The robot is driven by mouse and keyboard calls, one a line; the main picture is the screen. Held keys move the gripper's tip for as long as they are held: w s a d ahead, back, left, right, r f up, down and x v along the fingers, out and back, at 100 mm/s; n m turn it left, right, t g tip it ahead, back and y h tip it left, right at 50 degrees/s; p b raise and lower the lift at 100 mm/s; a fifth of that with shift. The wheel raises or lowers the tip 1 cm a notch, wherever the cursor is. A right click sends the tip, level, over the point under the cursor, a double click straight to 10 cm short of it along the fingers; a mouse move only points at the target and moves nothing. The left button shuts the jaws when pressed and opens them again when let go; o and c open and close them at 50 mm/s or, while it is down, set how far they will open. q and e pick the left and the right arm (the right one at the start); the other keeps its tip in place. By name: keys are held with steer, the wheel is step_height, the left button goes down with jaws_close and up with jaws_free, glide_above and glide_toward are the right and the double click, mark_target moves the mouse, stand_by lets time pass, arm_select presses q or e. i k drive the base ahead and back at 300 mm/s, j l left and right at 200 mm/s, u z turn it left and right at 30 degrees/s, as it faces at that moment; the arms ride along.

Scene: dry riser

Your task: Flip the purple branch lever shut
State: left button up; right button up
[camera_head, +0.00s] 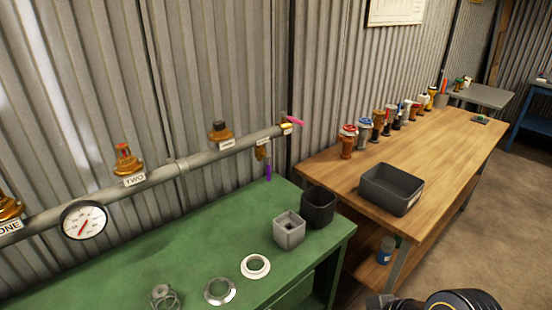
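The purple branch lever (268,172) is a small purple handle that points down from the small brass branch valve (262,151). That valve hangs under the right end of the grey riser pipe (160,176), just above the back edge of the green bench (180,255). A pink lever (294,121) sticks out to the right at the pipe's end, above the purple one. Neither of my grippers shows. Only a dark part of my own arm enters at the bottom right, well away from the lever.
Brass outlets, including one tagged TWO (126,160), and a round gauge (84,220) line the pipe. A grey square cup (289,231), a dark cup (318,206) and rings (255,266) stand on the green bench. A wooden bench with a dark bin (391,189) is right.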

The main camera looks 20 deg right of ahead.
mark_target(268, 158)
steer(key=i+l+u, duration=0.1)
steer(key=l, duration=0.3)
steer(key=i+l, duration=0.15)
steer(key=l, duration=0.25)
steer(key=i+l+u, duration=0.15)
steer(key=l, duration=0.3)
steer(key=i+l+u, duration=0.1)
steer(key=l, duration=0.95)
